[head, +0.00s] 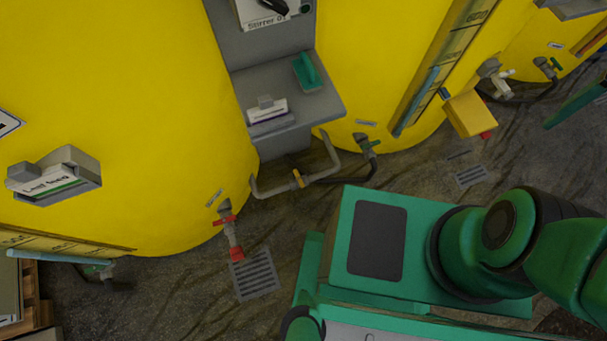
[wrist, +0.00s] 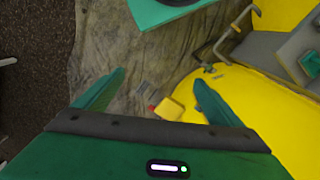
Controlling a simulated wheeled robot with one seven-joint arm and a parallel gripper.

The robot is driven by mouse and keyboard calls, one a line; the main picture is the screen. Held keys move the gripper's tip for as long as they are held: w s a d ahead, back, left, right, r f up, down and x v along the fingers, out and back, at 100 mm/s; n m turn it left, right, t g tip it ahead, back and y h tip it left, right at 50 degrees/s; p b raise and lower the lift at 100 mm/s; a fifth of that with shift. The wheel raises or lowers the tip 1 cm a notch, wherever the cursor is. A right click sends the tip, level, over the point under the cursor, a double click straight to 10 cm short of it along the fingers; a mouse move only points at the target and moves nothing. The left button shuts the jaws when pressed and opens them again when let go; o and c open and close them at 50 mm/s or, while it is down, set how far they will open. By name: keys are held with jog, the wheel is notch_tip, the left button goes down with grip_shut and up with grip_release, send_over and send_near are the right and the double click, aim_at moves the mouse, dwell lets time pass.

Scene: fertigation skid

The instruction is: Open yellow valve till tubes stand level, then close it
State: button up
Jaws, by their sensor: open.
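The yellow valve (head: 297,179) sits in the grey pipe (head: 268,191) that joins the two big yellow tanks low down. Its small handle seems to lie across the pipe. A sight tube (head: 440,75) on the right tank shows blue liquid low in it. Another tube (head: 60,245) on the left tank shows blue at its left end; its full level is cut off by the frame. My gripper (wrist: 160,76) is open and empty in the wrist view, apart from the valve. The connecting pipe also shows at the top of that view (wrist: 219,45). My gripper is outside the head view.
A grey shelf (head: 325,105) above the pipe holds a green-handled thing (head: 307,70) and a labelled block (head: 267,108). A red-handled drain tap (head: 226,221) stands left of the pipe, above a floor grate (head: 255,275). A yellow box (head: 470,113) hangs at the right tank.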

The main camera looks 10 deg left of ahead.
jog(key=w+a+f+n+h, duration=0.15)
jog(key=w+a+f, duration=0.3)
jog(key=w, duration=0.45)
jog(key=w+a+f+n, duration=0.25)
jog(key=w+f, duration=0.35)
jog(key=w, duration=0.3)
jog(key=w+a+f+n, duration=0.1)
jog(key=w+a+f, duration=0.4)
jog(key=f, duration=0.4)
jog(key=w+a+f+n, duration=0.1)
jog(key=w+a+f, duration=0.1)
jog(key=a+f, duration=0.6)
jog(key=m+g+y, duration=0.3)
jog(key=m+y, duration=0.2)
jog(key=m, duration=0.5)
send_near(299, 177)
jog(key=x, duration=0.7)
jog(key=shift+s+f, duration=0.15)
